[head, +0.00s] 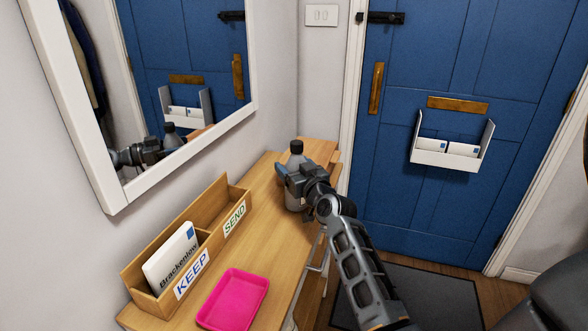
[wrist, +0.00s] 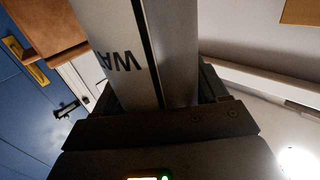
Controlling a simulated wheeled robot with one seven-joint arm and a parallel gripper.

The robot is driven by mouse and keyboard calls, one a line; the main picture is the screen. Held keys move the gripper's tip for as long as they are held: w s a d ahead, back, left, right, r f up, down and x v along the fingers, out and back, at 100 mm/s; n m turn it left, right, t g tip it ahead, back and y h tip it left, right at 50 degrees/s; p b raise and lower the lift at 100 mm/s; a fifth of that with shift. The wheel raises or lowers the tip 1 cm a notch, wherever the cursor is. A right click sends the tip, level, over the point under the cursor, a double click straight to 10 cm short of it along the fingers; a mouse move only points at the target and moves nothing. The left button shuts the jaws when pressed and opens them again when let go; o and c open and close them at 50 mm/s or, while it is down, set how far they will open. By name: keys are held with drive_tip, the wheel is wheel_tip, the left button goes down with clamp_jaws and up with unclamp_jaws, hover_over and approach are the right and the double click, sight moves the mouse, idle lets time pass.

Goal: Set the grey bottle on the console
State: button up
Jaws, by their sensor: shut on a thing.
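The grey bottle (head: 294,203) with a dark cap is upright at the far end of the wooden console (head: 266,225). My gripper (head: 293,181) is shut around the bottle's body. The jaws hide the middle of the bottle in the head view. I cannot tell whether its base touches the console top or is slightly above it. In the wrist view the grey bottle (wrist: 125,40) fills the space between the dark jaws of my gripper (wrist: 160,95), with the letters "WA" showing upside down.
A wooden letter holder (head: 208,208) marked KEEP and SEND stands along the wall, with a white envelope (head: 171,262) in KEEP. A pink tray (head: 233,299) lies at the near end. A white-framed mirror (head: 180,160) hangs above. A blue door (head: 395,200) stands beyond.

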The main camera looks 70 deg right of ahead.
drive_tip(key=shift+f, duration=0.2)
drive_tip(key=o, duration=1.5)
